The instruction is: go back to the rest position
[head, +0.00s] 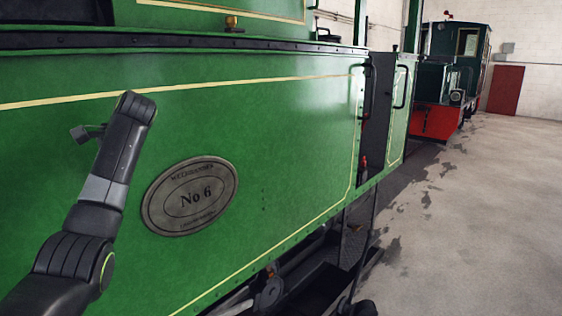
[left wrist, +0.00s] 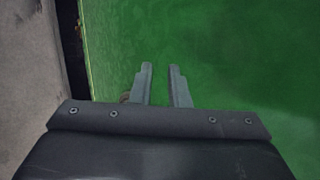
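My left arm rises in front of the green side of the steam tram (head: 260,110) in the head view. The left gripper is hard to make out there. In the left wrist view my left gripper (left wrist: 160,70) has its two fingers apart, with only the green panel (left wrist: 235,70) showing between them. The fingers point along or toward the panel; I cannot tell whether they touch it. My right gripper is in neither view.
An oval "No 6" plate (head: 190,196) is on the tram's side, right of my arm. Handrails and a step stand at the tram's far end. A second engine with a red front (head: 436,122) stands behind. The concrete floor (head: 480,230) at right is clear.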

